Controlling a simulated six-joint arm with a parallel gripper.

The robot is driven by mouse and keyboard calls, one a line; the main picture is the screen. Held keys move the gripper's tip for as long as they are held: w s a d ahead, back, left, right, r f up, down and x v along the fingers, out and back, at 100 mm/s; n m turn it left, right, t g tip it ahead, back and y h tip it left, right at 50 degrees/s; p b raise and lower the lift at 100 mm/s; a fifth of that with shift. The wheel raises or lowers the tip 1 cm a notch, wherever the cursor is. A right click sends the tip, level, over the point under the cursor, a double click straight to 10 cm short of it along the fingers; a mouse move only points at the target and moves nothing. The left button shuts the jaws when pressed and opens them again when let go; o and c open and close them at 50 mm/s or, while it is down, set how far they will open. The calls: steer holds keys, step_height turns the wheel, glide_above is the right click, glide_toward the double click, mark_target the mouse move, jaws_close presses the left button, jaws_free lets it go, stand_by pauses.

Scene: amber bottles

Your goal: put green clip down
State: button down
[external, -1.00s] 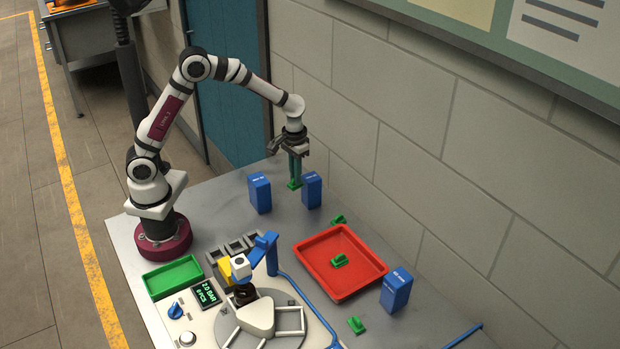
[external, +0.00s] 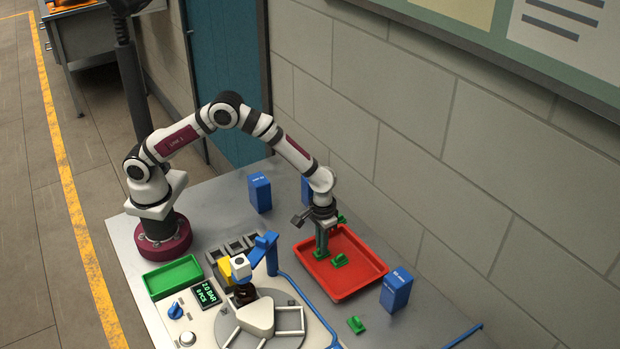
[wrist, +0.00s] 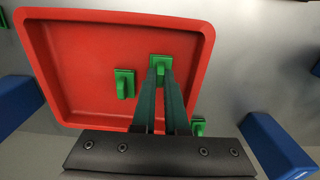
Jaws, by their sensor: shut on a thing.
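My gripper (external: 321,250) points down over the left part of the red tray (external: 352,285). It is shut on a green clip (external: 320,254), held at the fingertips low inside the tray; I cannot tell whether it touches the floor. In the wrist view the held clip (wrist: 158,63) shows between the tips of my gripper (wrist: 158,72). A second green clip (external: 340,260) lies in the tray just right of the held one; it also shows in the wrist view (wrist: 124,83). The tray (wrist: 80,60) is seen from above there.
A green clip (external: 356,324) lies in front of the tray and another (external: 341,219) behind it. Blue boxes stand at the right (external: 396,290) and back (external: 260,192). A green bin (external: 173,277) and a round fixture (external: 262,322) are to the left and front.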

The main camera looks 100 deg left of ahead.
steer(key=c, duration=0.9)
jaws_free()
steer(key=shift+f, duration=0.1)
steer(key=shift+c, duration=0.2)
step_height(320, 180, up, 12)
steer(key=s+r+m, duration=0.4)
steer(key=s+r, duration=0.3)
steer(key=s, duration=0.2)
steer(key=s+m+y, duration=0.1)
steer(key=s+m, duration=0.9)
steer(key=s, duration=1.5)
steer(key=shift+d+r+m+y, duration=0.15)
steer(key=shift+r+m+y, duration=0.15)
steer(key=shift+y, duration=0.1)
steer(key=shift+o, duration=0.5)
